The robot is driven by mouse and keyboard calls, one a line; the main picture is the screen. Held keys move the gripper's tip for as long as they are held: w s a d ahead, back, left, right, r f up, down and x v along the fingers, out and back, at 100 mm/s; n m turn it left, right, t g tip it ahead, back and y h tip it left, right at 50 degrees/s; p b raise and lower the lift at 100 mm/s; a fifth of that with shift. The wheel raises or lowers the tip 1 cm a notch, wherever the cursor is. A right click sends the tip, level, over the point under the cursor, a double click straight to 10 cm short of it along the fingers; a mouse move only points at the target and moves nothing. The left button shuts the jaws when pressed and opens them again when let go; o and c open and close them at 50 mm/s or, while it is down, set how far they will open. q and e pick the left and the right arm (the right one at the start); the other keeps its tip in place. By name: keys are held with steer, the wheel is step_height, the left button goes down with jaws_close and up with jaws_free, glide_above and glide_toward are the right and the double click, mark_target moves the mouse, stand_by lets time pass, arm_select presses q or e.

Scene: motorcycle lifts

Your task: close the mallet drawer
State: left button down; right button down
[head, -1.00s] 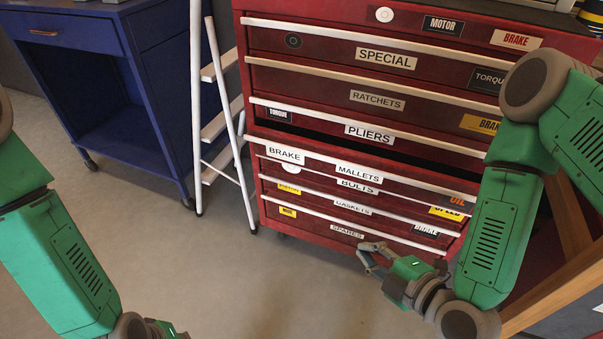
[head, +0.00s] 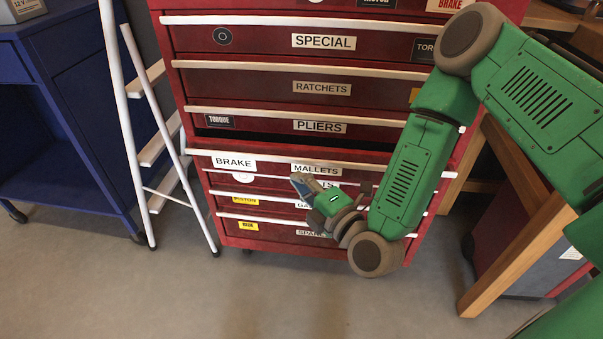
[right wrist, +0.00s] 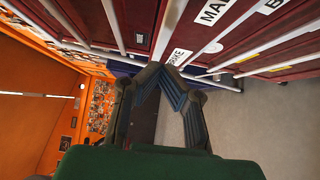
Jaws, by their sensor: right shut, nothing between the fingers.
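The mallet drawer (head: 268,161) is in the red tool chest, below the PLIERS drawer. It stands pulled out, with a dark gap above its white front edge. Its MALLETS label (head: 315,169) shows, and part of that label (right wrist: 212,12) shows at the top of the right wrist view. My right gripper (head: 301,184) is shut and empty, just below the MALLETS label in the picture. It hides part of the lower drawers. In the right wrist view its fingers (right wrist: 164,76) meet at the tips, close to the chest front. I cannot tell whether they touch it. My left gripper is out of view.
A white stepladder (head: 150,150) leans left of the red chest, with a blue cabinet (head: 75,130) beyond it. A wooden workbench leg (head: 520,255) stands to the right, close to my right arm. The grey floor (head: 190,290) in front is clear.

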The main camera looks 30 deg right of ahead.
mark_target(306, 152)
steer(key=shift+w+d+b, duration=0.4)
steer(key=shift+w+d, duration=0.4)
steer(key=shift+w, duration=0.35)
steer(key=shift+w+d, duration=0.15)
steer(key=shift+w, duration=0.35)
steer(key=shift+w+d+r, duration=0.1)
steer(key=shift+w+d, duration=0.1)
steer(key=w+d+p, duration=0.2)
steer(key=w, duration=0.1)
steer(key=shift+w+d, duration=0.2)
steer(key=shift+w, duration=0.05)
steer(key=shift+w+d, duration=0.2)
steer(key=shift+w, duration=0.05)
steer(key=shift+r, duration=0.1)
steer(key=shift+w, duration=0.1)
